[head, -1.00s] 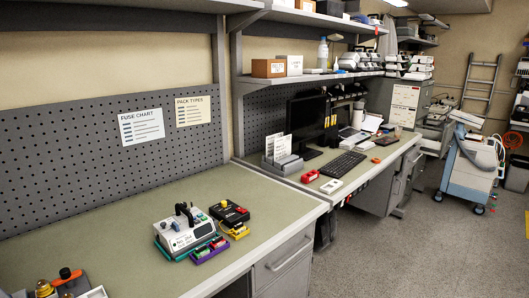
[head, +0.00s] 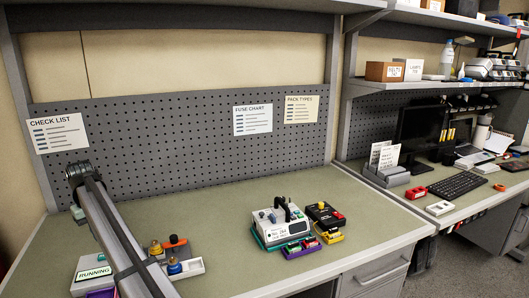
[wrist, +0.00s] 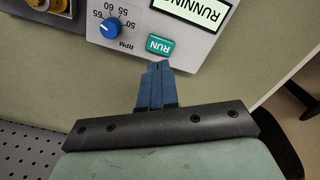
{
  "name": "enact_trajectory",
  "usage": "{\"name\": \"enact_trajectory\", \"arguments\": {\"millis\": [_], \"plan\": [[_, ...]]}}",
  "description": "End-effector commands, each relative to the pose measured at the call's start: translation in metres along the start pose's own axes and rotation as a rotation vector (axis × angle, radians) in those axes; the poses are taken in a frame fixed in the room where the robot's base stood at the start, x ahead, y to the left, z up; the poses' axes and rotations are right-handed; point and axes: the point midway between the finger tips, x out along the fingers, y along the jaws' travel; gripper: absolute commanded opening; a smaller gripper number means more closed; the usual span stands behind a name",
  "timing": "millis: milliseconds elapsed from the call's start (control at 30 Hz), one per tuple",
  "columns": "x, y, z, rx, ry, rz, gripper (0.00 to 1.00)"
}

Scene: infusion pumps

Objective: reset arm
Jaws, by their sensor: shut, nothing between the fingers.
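My gripper (wrist: 158,68) shows in the wrist view with its blue fingers together and nothing between them. Its tips are just below the green RUN button (wrist: 160,45) on a pale pump panel (wrist: 122,37); I cannot tell whether they touch the panel. A blue RPM knob (wrist: 110,28) is left of the button, and a lit display (wrist: 197,10) reads RUNNING. In the head view that pump (head: 88,287) is at the lower left, partly hidden behind my arm. My gripper is not visible there.
A white device (head: 275,222) and a black-and-yellow unit (head: 325,215) stand right of centre on the bench (head: 225,225). Small parts with an orange knob (head: 175,241) and a white tray (head: 187,268) are right of my arm. A pegboard (head: 180,140) backs the bench.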

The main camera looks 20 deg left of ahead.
Motion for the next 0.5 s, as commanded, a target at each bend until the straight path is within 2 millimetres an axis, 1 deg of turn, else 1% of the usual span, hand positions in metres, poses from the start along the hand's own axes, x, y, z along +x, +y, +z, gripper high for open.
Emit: {"name": "enact_trajectory", "arguments": {"millis": [100,200,500], "plan": [[-0.0082,0.0,-0.0002,0.0,0.0,0.0,0.0],[-0.0123,0.0,-0.0001,0.0,-0.001,0.0,0.0],[-0.0133,0.0005,0.0003,0.001,0.0,0.0,0.0]]}}
